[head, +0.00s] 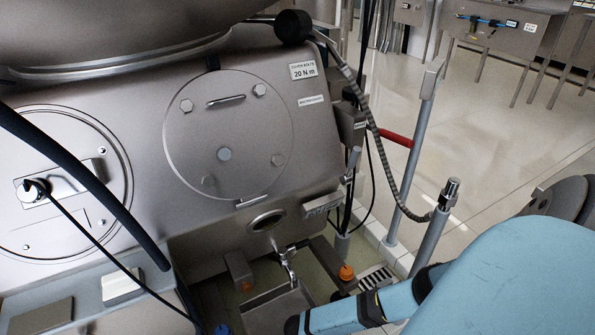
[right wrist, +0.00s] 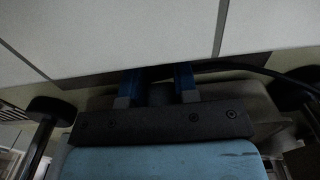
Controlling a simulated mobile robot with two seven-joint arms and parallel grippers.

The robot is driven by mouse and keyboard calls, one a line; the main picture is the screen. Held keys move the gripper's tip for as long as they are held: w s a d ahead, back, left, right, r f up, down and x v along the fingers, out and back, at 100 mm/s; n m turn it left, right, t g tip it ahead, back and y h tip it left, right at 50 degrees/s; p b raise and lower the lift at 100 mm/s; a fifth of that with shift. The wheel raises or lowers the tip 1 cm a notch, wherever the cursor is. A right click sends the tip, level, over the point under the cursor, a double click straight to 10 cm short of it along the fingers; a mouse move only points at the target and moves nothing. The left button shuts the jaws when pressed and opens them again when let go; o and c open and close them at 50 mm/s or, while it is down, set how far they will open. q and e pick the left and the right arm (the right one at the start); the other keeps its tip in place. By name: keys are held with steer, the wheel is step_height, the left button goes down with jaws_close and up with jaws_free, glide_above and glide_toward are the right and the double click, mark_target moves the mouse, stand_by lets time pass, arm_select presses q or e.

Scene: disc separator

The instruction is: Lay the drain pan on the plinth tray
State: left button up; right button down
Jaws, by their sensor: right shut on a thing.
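A grey metal pan (head: 275,312), which looks like the drain pan, is at the bottom of the head view, below a small tap (head: 287,262). The bottom frame edge cuts it off. My blue right arm reaches in from the right, and its dark end lies against the pan's right side. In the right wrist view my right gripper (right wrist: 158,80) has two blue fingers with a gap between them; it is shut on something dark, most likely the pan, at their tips. I cannot clearly make out the plinth tray. My left gripper is not in view.
The steel machine (head: 325,125) with round covers fills the left and centre. A hose (head: 375,135) hangs to a post (head: 433,225) on the right. Orange knobs (head: 346,272) and a floor grate (head: 376,280) are near the pan. Open floor (head: 490,130) lies at right.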

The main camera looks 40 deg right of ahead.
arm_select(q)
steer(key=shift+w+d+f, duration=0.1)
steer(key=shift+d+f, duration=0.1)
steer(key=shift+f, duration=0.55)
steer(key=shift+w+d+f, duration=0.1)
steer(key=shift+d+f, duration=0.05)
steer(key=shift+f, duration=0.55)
arm_select(e)
steer(key=shift+f, duration=1.2)
steer(key=c, duration=0.8)
jaws_free()
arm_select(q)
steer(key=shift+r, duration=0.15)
arm_select(e)
steer(key=shift+r, duration=0.15)
arm_select(q)
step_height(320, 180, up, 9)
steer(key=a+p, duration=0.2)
steer(key=p, duration=0.7)
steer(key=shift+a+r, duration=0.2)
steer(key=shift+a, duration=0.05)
arm_select(e)
step_height(320, 180, up, 10)
steer(key=shift+f, duration=0.25)
steer(key=shift+s, duration=0.15)
